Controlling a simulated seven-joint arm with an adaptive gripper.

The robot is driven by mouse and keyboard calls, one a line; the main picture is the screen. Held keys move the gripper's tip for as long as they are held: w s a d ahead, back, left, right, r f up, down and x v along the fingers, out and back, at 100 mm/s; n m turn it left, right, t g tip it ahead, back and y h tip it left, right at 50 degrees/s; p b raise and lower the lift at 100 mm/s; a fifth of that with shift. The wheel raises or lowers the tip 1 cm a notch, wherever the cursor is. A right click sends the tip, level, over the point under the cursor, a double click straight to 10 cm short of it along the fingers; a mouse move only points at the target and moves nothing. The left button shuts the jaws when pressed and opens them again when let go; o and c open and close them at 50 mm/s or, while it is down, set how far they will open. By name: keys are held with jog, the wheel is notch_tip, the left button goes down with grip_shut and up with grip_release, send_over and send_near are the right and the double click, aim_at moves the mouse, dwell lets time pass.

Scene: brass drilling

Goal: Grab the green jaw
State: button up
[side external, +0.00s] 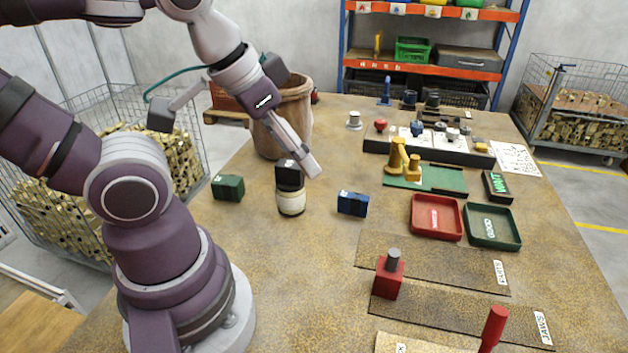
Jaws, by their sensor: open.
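The green jaw (228,187) is a small dark green block on the worktable at left centre. My gripper (237,142) is above it and slightly right in the picture, with its two fingers spread wide and nothing between them. The gripper is apart from the green jaw. One finger points down toward the black-topped jar, and whether it touches the jar cannot be told. A blue block (352,203) of similar shape lies to the right.
The cream jar with a black top (290,200) stands between the green and blue blocks. A brown bin (292,105) is behind. The red tray (436,218), green tray (492,227) and red block (388,278) are at right. Table around the green jaw looks clear.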

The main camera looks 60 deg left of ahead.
jog(key=shift+o, duration=0.4)
jog(key=o, duration=0.6)
jog(key=shift+a, duration=0.1)
jog(key=n+g, duration=0.5)
jog(key=n, duration=0.5)
send_over(227, 180)
jog(key=w, duration=0.1)
notch_tip(227, 180, down, 10)
jog(key=shift+f, duration=0.1)
jog(key=shift+g, duration=0.3)
jog(key=f, duration=0.7)
jog(key=s+f, duration=0.1)
jog(key=f, duration=0.2)
jog(key=shift+a+f, duration=0.1)
jog(key=shift+f, duration=0.2)
